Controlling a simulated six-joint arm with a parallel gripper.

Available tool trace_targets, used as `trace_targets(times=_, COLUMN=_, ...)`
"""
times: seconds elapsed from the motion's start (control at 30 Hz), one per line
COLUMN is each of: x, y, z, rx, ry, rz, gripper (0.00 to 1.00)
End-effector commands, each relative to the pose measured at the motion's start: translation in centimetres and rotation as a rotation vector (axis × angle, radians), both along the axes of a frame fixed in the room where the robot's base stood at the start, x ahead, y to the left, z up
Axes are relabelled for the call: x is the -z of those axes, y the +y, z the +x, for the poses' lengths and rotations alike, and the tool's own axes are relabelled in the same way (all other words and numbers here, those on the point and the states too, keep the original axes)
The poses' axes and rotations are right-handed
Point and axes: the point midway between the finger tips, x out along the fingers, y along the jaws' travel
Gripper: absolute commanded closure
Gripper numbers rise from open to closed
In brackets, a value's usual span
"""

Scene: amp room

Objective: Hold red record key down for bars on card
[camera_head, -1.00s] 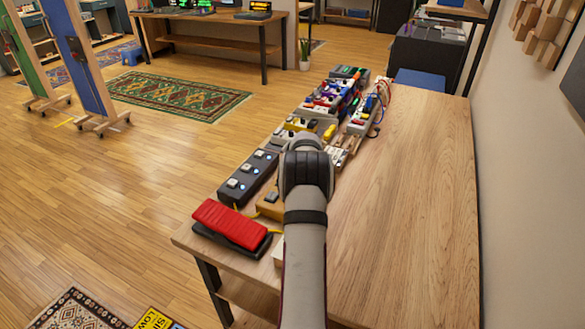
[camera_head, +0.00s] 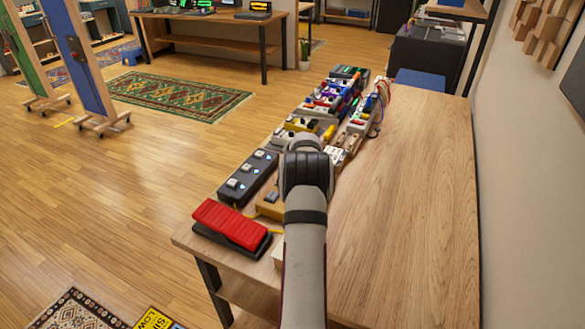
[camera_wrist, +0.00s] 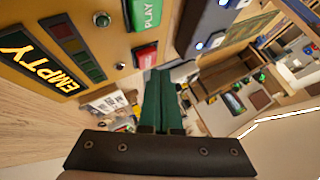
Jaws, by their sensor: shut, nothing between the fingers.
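The red key (camera_wrist: 146,56) shows in the wrist view on the face of a yellow-orange box (camera_wrist: 88,14), beside a green key marked PLAY (camera_wrist: 146,12). A lit display reading EMPTY (camera_wrist: 35,62) is on the same box. My gripper (camera_wrist: 160,73) is shut and empty, its two green fingers together. The fingertips are close to the edge of the red key; I cannot tell whether they touch it. In the head view the yellow-orange box (camera_head: 270,205) is partly behind my arm, and the gripper and red key are hidden. I cannot make out the card.
A red pedal (camera_head: 230,218) stands at the near left corner of the wooden table (camera_head: 410,220). A black box with several switches (camera_head: 248,175) is behind it. More pedals and cables (camera_head: 340,95) crowd the far end. The right part of the table is clear.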

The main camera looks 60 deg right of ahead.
Motion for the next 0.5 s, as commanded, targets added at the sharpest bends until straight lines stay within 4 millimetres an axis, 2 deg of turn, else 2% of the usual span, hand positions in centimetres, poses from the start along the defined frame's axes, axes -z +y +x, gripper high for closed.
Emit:
trace_targets(times=0.13, x=0.59, y=0.03, z=0.00, rx=-0.001, ry=0.001, rz=0.001, gripper=1.00)
trace_targets(times=0.5, x=0.67, y=0.00, z=0.00, rx=-0.001, ry=0.001, rz=0.000, gripper=1.00)
